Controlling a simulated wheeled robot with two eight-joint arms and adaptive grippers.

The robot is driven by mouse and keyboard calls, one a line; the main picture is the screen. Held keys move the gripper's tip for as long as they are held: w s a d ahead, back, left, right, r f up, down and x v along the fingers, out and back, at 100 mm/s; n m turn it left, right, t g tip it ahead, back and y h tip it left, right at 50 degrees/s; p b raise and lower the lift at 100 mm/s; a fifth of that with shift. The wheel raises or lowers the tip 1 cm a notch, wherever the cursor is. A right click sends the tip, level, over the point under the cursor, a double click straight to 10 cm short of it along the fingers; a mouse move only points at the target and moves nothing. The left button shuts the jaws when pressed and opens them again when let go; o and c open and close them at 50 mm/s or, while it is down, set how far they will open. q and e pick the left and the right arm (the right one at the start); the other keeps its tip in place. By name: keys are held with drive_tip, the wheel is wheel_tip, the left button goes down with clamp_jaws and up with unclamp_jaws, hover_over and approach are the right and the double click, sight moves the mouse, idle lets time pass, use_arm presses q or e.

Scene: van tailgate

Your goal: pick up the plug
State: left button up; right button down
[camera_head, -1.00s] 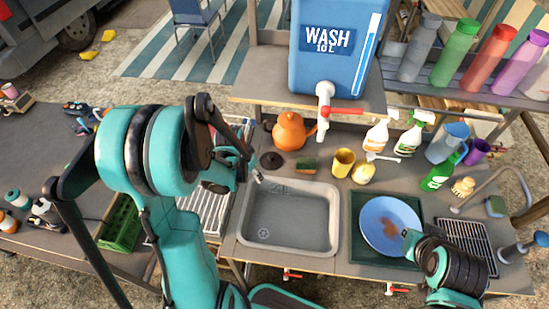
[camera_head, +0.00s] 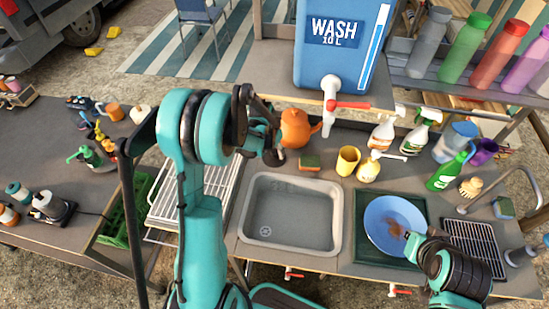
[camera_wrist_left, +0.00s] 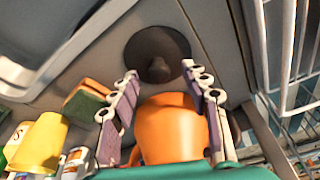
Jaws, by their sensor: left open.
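The plug, a dark round disc with a central knob (camera_wrist_left: 158,68), lies flat on the grey counter in the left wrist view. My open left gripper (camera_wrist_left: 159,77) has its two fingertips pointing towards it, one on each side of the knob in the picture; I cannot tell the remaining gap.
The sink basin (camera_head: 290,232) lies in front of my left gripper. A sponge (camera_head: 309,162) and a yellow cup (camera_head: 347,160) stand to its right. A wire rack (camera_head: 190,190) is to its left. The blue wash tank (camera_head: 318,65) stands behind on a raised shelf.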

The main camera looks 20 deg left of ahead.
use_arm(q)
drive_tip(key=shift+f, duration=0.1)
clamp_jaws()
idle(0.3)
